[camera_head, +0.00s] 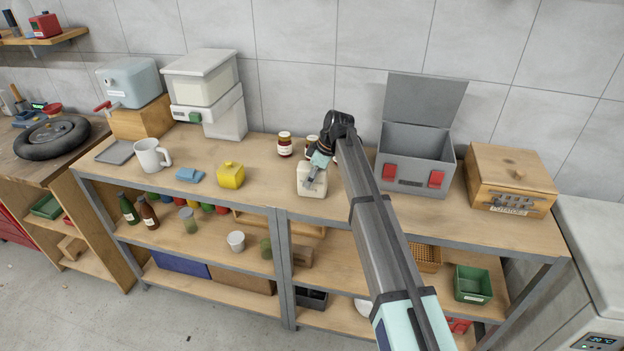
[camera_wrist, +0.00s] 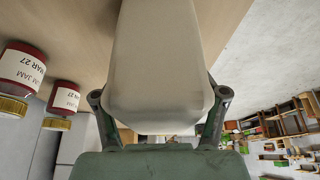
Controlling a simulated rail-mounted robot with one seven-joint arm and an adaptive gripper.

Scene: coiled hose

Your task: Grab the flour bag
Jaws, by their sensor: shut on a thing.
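The flour bag (camera_head: 304,181) is a cream, block-shaped bag on the workbench top, near the middle front. My gripper (camera_head: 314,180) reaches it from above and behind, and its fingers cover part of the bag. In the wrist view the bag (camera_wrist: 158,60) fills the centre between the two fingers, one on each side. My gripper is shut on the bag. The bag looks to be resting on the wooden top; any small gap beneath it cannot be told.
Jam jars (camera_head: 285,145) stand behind the bag. A yellow container (camera_head: 230,175) and a blue cloth-like item (camera_head: 190,175) lie to the left, with a white mug (camera_head: 150,155) beyond. A grey open-lidded box (camera_head: 415,175) and a wooden potato box (camera_head: 510,178) stand right.

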